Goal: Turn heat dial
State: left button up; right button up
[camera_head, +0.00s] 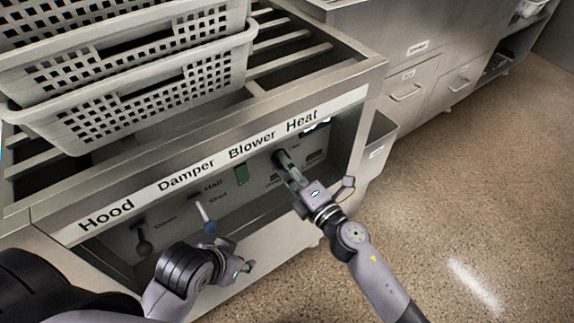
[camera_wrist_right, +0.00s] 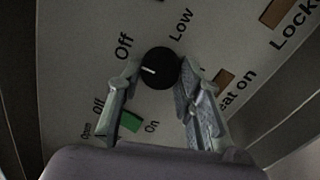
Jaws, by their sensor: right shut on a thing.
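The heat dial (camera_wrist_right: 160,68) is a round black knob with a white pointer mark, in the upper middle of the right wrist view. My right gripper (camera_wrist_right: 161,76) is shut on the dial, one finger at each side. In the head view my right gripper (camera_head: 283,160) reaches into the panel recess below the "Heat" label and hides most of the dial. My left gripper (camera_head: 246,258) is in front of the panel, low and apart from the controls; its opening is unclear.
The panel (camera_head: 262,160) also has a damper lever (camera_head: 204,214), a hood lever (camera_head: 142,240) and a green blower switch (camera_head: 241,174). Perforated baskets (camera_head: 150,88) are stacked on the slatted top above. Drawers (camera_head: 405,92) stand behind right. The floor (camera_head: 470,200) at right is clear.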

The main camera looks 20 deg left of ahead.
jog(key=o, duration=1.2)
jog(key=shift+c, duration=0.2)
jog(key=v, duration=1.2)
jog(key=shift+d+f, duration=0.1)
jog(key=shift+f, duration=0.1)
